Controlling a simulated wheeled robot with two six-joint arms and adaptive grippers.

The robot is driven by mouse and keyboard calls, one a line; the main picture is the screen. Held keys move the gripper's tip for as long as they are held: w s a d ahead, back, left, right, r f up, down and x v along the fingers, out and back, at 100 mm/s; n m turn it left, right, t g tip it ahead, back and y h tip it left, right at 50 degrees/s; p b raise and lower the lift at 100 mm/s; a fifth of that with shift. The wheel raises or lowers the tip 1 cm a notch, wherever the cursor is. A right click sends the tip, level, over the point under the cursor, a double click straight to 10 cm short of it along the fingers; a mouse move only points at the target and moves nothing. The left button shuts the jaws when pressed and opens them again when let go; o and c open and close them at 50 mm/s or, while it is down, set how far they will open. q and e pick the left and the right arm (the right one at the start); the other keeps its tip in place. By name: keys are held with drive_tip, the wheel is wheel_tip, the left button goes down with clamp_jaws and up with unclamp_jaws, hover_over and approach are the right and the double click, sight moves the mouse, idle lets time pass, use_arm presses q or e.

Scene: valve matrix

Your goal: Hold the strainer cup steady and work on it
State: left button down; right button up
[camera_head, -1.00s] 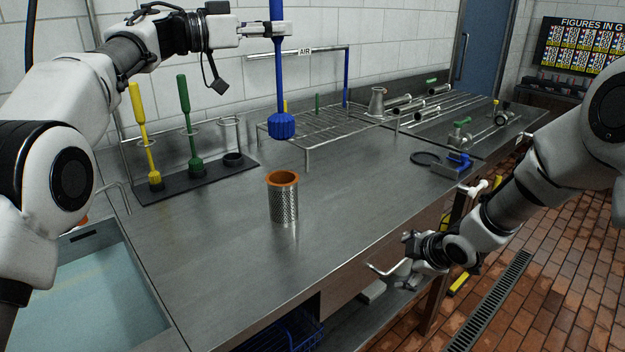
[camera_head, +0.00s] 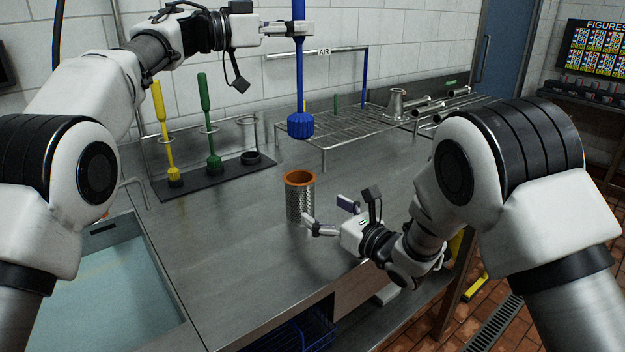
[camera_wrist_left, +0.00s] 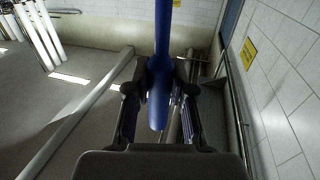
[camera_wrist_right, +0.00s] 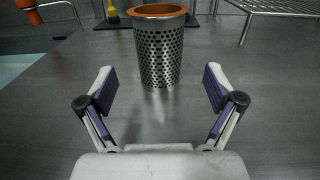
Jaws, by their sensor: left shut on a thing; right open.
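The strainer cup (camera_head: 299,203) is a perforated metal cylinder with an orange rim, standing upright on the steel bench. In the right wrist view the cup (camera_wrist_right: 158,55) stands ahead, between the lines of the fingers. My right gripper (camera_head: 325,218) is open and empty, low at the cup's near right side; in its wrist view the fingertips (camera_wrist_right: 160,78) are spread apart. My left gripper (camera_head: 298,29) is shut on the handle of a blue brush (camera_head: 299,75). The brush hangs upright, its bristle head above and behind the cup. The left wrist view shows the blue handle (camera_wrist_left: 162,60) between the fingers.
A rack (camera_head: 219,180) at the back left holds a yellow brush (camera_head: 164,130) and a green brush (camera_head: 207,120), with one empty ring. A water-filled sink (camera_head: 110,300) is at front left. A wire drying rack (camera_head: 345,125) stands behind the cup. Bench between is clear.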

sight(293, 190)
use_arm(q)
drive_tip(key=shift+r, duration=0.1)
use_arm(e)
drive_tip(key=x, duration=1.1)
drive_tip(key=c, duration=1.2)
use_arm(q)
drive_tip(key=shift+w+a+r, duration=0.1)
drive_tip(key=shift+w+a, duration=0.05)
drive_tip(key=w+a+f+n+t+y, duration=0.1)
drive_tip(key=w+f+n+t+y, duration=0.3)
drive_tip(key=f, duration=0.3)
use_arm(e)
drive_tip(key=shift+f, duration=0.1)
use_arm(q)
drive_tip(key=s+r, duration=0.1)
drive_tip(key=s+r+t, duration=0.1)
drive_tip(key=s, duration=0.1)
drive_tip(key=s+d+r+t, duration=0.1)
drive_tip(key=s, duration=0.1)
drive_tip(key=shift+r+n, duration=0.3)
drive_tip(key=shift+r, duration=0.1)
use_arm(e)
drive_tip(key=shift+s, duration=0.15)
use_arm(q)
drive_tip(key=shift+w, duration=0.2)
